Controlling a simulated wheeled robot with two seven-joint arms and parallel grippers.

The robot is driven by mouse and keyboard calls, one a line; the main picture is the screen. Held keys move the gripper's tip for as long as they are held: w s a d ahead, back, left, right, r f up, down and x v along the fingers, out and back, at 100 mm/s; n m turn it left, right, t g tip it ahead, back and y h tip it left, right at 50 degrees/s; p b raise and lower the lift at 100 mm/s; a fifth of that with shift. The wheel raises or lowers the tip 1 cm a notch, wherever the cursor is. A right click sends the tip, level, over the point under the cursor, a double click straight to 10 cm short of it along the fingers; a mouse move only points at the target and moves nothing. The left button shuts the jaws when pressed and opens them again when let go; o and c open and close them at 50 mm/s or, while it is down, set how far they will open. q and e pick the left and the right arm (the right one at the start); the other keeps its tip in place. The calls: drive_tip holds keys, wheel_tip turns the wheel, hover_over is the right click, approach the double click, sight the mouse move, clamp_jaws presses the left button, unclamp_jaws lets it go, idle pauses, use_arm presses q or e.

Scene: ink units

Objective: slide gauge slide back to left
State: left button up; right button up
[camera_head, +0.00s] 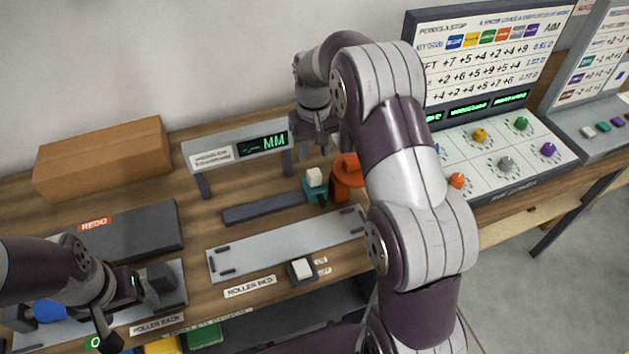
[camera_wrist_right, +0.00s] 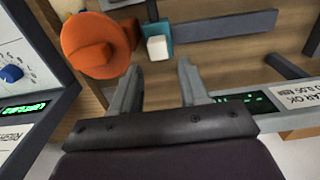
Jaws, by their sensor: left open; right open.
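The gauge slide is a teal block with a white knob (camera_head: 315,178), at the right end of a dark rail (camera_head: 265,208), close to an orange fixed part (camera_head: 347,177). In the right wrist view the white knob (camera_wrist_right: 157,47) and teal slide show just beyond the fingers, with the orange part (camera_wrist_right: 95,45) to their left. My right gripper (camera_head: 318,150) is open and empty, above and behind the slide; its fingers also show in the right wrist view (camera_wrist_right: 158,85), apart from the knob. My left gripper (camera_head: 130,305) is open over the roller rack at lower left.
A display reading MM (camera_head: 262,146) stands behind the rail. A light plate, the roller bed (camera_head: 285,243), lies in front, with a white button (camera_head: 302,268) below. A cardboard box (camera_head: 103,160) and a dark REDO block (camera_head: 130,232) are at left. A knob console (camera_head: 505,160) stands right.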

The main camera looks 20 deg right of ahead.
sight(315, 172)
drive_tip(key=f, duration=0.2)
drive_tip(key=f+p, duration=0.1)
drive_tip(key=f, duration=0.5)
drive_tip(key=shift+w+d, duration=0.2)
drive_tip(key=shift+w, duration=0.1)
drive_tip(key=shift+s+f, duration=0.15)
drive_tip(key=shift+f, duration=0.5)
use_arm(q)
drive_tip(key=shift+w+d+r, duration=0.15)
drive_tip(key=shift+w+d, duration=0.1)
drive_tip(key=shift+w, duration=0.05)
use_arm(e)
drive_tip(key=shift+f, duration=0.1)
